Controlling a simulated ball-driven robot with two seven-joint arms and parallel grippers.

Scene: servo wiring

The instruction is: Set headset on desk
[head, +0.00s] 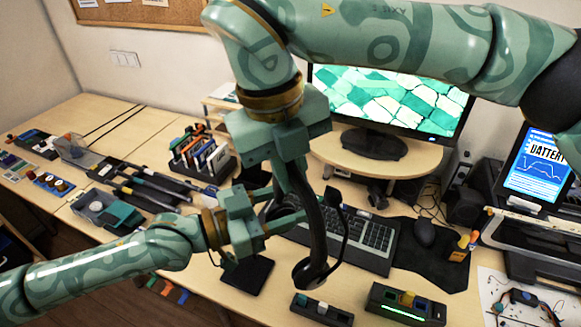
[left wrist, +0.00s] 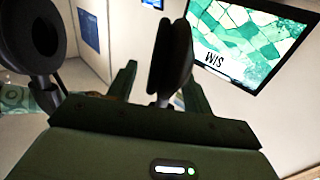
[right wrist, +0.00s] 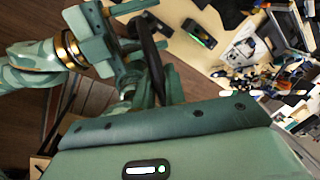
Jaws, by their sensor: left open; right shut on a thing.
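The black headset (head: 318,240) hangs in the air above the desk, its headband roughly upright and a round ear cup at its lower end. My right gripper (head: 308,192) comes down from above and is shut on the headset. The headband also shows between its fingers in the right wrist view (right wrist: 152,52). My left gripper (head: 288,214) is open beside the headset. In the left wrist view one dark pad (left wrist: 174,55) appears between its fingers, and a round ear cup (left wrist: 38,42) is at the left. Whether the left fingers touch the headset I cannot tell.
Two small boxes (head: 322,309) (head: 405,304) stand at the front. A monitor (head: 395,100) stands behind. Tools crowd the left side.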

